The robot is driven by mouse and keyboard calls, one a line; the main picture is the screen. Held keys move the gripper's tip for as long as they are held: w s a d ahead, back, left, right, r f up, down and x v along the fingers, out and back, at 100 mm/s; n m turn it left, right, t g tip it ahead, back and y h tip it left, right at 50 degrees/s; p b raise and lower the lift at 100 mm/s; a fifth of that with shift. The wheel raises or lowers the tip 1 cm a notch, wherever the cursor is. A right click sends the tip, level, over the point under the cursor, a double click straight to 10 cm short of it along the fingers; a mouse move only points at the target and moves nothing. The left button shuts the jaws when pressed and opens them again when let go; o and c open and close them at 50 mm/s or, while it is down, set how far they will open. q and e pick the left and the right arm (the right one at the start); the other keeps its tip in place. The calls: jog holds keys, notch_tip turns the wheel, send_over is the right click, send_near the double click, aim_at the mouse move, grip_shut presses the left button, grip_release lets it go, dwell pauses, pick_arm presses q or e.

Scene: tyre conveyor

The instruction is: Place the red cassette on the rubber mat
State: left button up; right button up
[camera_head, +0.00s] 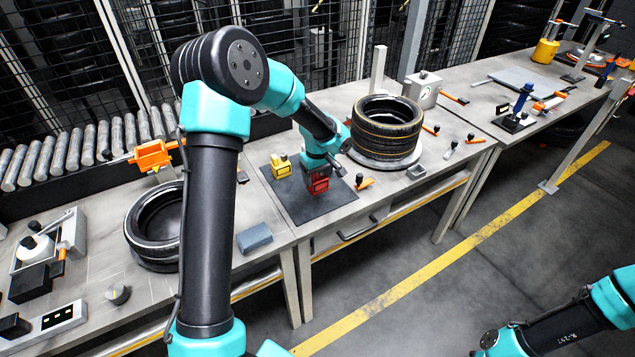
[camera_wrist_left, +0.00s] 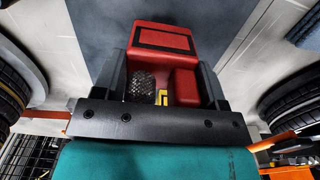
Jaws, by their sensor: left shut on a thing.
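The red cassette (camera_head: 318,184) is between the fingers of my left gripper (camera_head: 319,175), which is shut on it. It also shows in the left wrist view (camera_wrist_left: 165,40), with a black finger on each side. The dark rubber mat (camera_head: 299,207) lies on the middle bench under the cassette. The cassette is over the mat's right part; I cannot tell whether it touches the mat. A yellow cassette (camera_head: 281,166) stands at the mat's back left. Part of my right arm shows at the lower right, with its gripper state unclear.
A tyre stack (camera_head: 388,128) stands on a round plate just right of the mat. Another tyre (camera_head: 154,225) lies on the left bench. A blue-grey block (camera_head: 254,239) is left of the mat. An orange-handled tool (camera_head: 364,183) lies near the mat's right edge.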

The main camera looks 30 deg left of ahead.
aim_at(317, 182)
pick_arm(q)
jog(key=shift+w+a, duration=0.2)
jog(key=shift+w, duration=0.2)
jog(key=shift+f, duration=1.8)
jog(key=shift+f, duration=0.15)
jog(key=o, duration=1)
notch_tip(317, 182, up, 12)
jog(key=shift+s+r, duration=0.1)
jog(key=shift+r, duration=0.05)
